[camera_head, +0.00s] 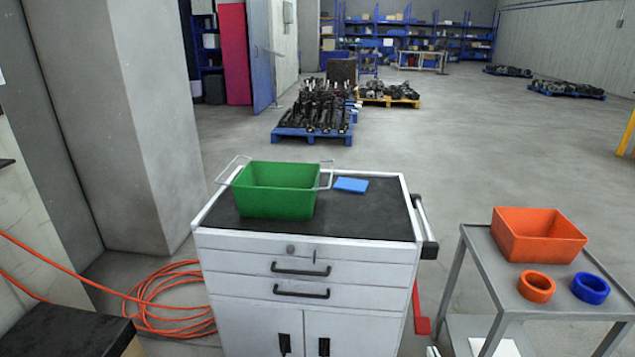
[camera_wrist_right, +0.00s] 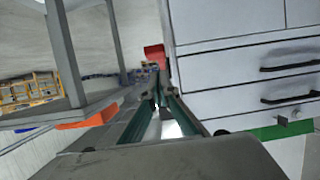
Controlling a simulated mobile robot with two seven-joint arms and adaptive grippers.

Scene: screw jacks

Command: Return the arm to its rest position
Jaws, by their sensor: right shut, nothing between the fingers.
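My right gripper (camera_wrist_right: 157,72) shows in the right wrist view, where the picture is upside down. Its fingers come together at the tips and it is shut with nothing in it. It is at the gap between the grey metal cart (camera_head: 487,262) and the white drawer cabinet (camera_head: 305,290). In the wrist view the cabinet (camera_wrist_right: 235,75) is to the right of the fingers and the cart (camera_wrist_right: 65,55) to the left. I cannot clearly make out the right gripper in the head view. My left gripper is in neither view.
A green crate (camera_head: 276,192) and a blue object (camera_head: 350,185) are on the cabinet. An orange bin (camera_head: 538,236), an orange ring (camera_head: 536,287) and a blue ring (camera_head: 590,288) sit on the cart. An orange hose (camera_head: 165,300) lies left of the cabinet.

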